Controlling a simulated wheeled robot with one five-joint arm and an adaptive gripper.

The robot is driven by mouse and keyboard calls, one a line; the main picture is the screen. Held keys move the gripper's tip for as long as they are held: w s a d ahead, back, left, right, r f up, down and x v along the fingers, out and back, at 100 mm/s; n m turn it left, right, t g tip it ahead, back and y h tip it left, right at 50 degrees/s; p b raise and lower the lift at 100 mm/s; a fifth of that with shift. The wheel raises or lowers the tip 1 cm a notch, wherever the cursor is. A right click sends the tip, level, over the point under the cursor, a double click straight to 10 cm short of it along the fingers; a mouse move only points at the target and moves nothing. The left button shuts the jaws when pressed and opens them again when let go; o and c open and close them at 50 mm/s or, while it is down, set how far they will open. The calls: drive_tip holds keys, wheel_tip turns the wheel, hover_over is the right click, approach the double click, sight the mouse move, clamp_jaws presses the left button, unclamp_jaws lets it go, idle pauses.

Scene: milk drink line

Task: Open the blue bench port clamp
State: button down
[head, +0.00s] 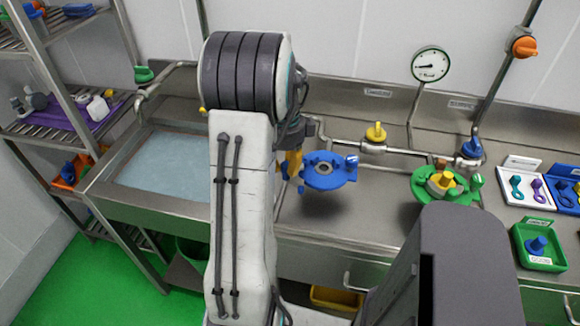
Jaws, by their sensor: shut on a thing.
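The blue bench port clamp (328,180) is a round blue ring around a grey port on the steel bench, just right of my arm in the head view. A raised blue lug stands at its right side. My gripper (292,167) is at the clamp's left side, with yellow-orange parts showing beside my arm. It is shut on a part of the blue clamp. My arm hides much of the gripper, so the exact grip cannot be made out. A small blue piece shows just below the gripper, against the clamp's left edge.
Behind are a yellow-handled valve (375,135), a blue-handled valve (471,148) and a gauge (430,65). A water-filled sink (165,172) lies left. A green tray (540,262) sits at the right.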

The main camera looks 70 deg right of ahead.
drive_tip(key=shift+w+f+m, duration=0.15)
drive_tip(key=shift+w+m, duration=0.1)
drive_tip(key=shift+m, duration=0.25)
drive_tip(key=c, duration=1.1)
unclamp_jaws()
drive_tip(key=shift+d, duration=0.1)
drive_tip(key=shift+o, duration=0.2)
drive_tip(key=shift+r, duration=0.2)
wheel_tip(320, 180, up, 12)
drive_tip(key=shift+f, duration=0.1)
